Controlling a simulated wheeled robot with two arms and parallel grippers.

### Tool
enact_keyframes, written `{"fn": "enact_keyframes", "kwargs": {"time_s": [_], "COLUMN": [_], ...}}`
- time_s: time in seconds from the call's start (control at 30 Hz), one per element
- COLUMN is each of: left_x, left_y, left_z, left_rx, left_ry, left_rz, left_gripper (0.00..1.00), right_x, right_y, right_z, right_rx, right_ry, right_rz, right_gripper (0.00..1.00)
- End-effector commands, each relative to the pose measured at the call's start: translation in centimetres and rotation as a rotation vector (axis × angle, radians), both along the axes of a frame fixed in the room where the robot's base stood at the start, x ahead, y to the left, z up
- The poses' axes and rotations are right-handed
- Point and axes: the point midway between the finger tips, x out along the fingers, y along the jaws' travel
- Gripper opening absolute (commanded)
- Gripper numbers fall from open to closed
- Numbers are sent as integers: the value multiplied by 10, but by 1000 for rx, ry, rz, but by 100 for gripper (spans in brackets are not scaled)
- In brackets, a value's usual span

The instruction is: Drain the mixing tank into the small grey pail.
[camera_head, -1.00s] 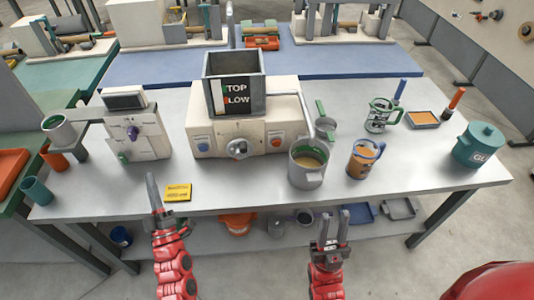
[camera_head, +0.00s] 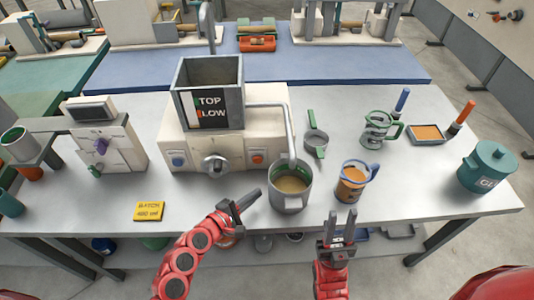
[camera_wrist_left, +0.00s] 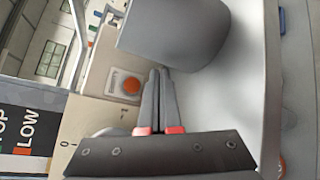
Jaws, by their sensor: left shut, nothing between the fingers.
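The mixing tank (camera_head: 209,75) is a grey square box marked "TOP" and "LOW" on a cream machine (camera_head: 195,140). A thin pipe (camera_head: 288,125) runs from its right side and down to the small grey pail (camera_head: 290,200). The pail stands upright and has tan contents. My left gripper (camera_head: 254,197) is shut and empty, pointing at the pail's left side. The wrist view shows the fingers (camera_wrist_left: 160,85) close to the pail (camera_wrist_left: 175,30); I cannot tell if they touch. My right gripper (camera_head: 343,222) is open and empty at the table's front edge.
A yellow "BATCH" card (camera_head: 149,211) lies front left. A teal lidded pot (camera_head: 486,170) is far right. The machine front has a knob (camera_head: 216,165) and an orange button (camera_head: 257,159).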

Motion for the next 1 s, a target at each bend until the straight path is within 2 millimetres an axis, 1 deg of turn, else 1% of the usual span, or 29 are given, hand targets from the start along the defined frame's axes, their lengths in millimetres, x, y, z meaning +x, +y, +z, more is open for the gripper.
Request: {"fn": "enact_keyframes", "kwargs": {"time_s": [0.1, 0.37, 0.53, 0.67, 1.0], "left_x": [-3, -3, 3, 17, 65], "left_y": [-3, -3, -4, -4, -2], "left_z": [0, 0, 0, 0, -1], "left_rx": [-7, -8, -6, -7, -7], "left_ry": [11, 10, 9, 7, 8], "left_rz": [-14, -14, -14, -15, -9], "left_gripper": [0, 0, 0, 0, 0], "right_x": [0, 0, 0, 0, 0], "right_y": [0, 0, 0, 0, 0], "right_z": [0, 0, -2, -6, -20], "right_rx": [0, 0, 0, 0, 0], "right_ry": [0, 0, 0, 0, 0], "right_rz": [0, 0, 0, 0, 0], "right_gripper": [33, 33, 33, 33, 33]}}
